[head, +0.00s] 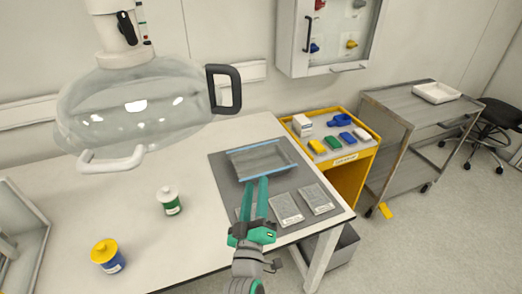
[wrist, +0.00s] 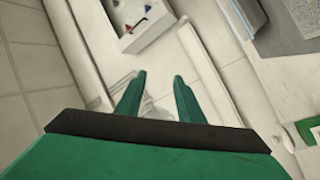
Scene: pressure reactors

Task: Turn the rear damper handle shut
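A clear extraction hood (head: 135,103) hangs at the upper left in the head view, under a white duct (head: 118,35). A small black lever (head: 126,28) sits upright on the duct and looks like a damper handle; I cannot tell whether it is the rear one. The hood has a black grip (head: 224,88) on its right and a white grip (head: 112,160) at its front. My gripper (head: 256,182) is over the table's right part, well right of and below the duct. Its green fingers are apart and empty, also in the wrist view (wrist: 159,76).
The white table (head: 140,230) holds a green-labelled bottle (head: 169,201), a yellow-capped bottle (head: 107,256) and a grey mat (head: 222,172) with a tray (head: 262,159). A yellow cart (head: 352,158) stands to the right. A wall cabinet (head: 296,39) hangs behind, also in the wrist view (wrist: 147,32).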

